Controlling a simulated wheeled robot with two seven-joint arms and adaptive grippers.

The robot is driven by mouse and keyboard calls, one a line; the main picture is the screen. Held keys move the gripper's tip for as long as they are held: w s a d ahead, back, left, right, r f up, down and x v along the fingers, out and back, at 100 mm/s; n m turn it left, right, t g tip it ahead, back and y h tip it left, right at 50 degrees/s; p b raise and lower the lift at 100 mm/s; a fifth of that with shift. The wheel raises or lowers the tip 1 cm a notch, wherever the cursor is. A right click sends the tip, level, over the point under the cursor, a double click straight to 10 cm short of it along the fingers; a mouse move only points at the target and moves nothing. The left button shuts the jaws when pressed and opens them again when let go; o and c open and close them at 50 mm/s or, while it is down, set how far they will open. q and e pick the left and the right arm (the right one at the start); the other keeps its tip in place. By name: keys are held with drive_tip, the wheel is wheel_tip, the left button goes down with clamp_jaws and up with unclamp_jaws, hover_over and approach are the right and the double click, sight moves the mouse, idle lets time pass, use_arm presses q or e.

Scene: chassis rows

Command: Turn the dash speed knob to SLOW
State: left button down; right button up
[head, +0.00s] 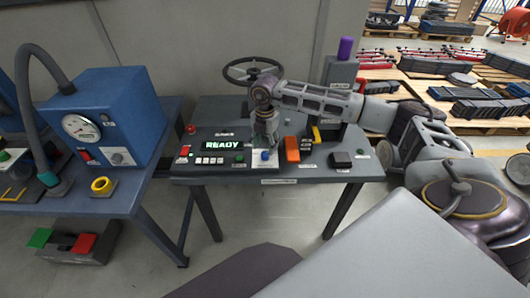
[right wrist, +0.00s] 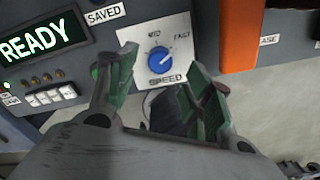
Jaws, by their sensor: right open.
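The blue speed knob (right wrist: 161,60) sits on a white plate (right wrist: 180,28) in the right wrist view. The words MID, FAST and SPEED show on the plate; SLOW is not visible, and a finger covers the plate's left edge. I cannot tell for sure where the knob's pointer stands. The knob also shows in the head view (head: 265,156), on the dash (head: 330,172), just below my right gripper (head: 265,143). That gripper is open, with its green-padded fingers (right wrist: 160,78) on either side of the knob in the picture and apart from it. My left gripper is not in view.
A lit READY screen (head: 222,144) is left of the knob. An orange block (head: 292,149) and a black box (head: 340,160) are on its right. A steering wheel (head: 253,70) stands behind. A blue machine (head: 105,115) is on the left table.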

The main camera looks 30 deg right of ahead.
sight(265, 153)
drive_tip(key=shift+f, duration=2.35)
drive_tip(key=c, duration=1)
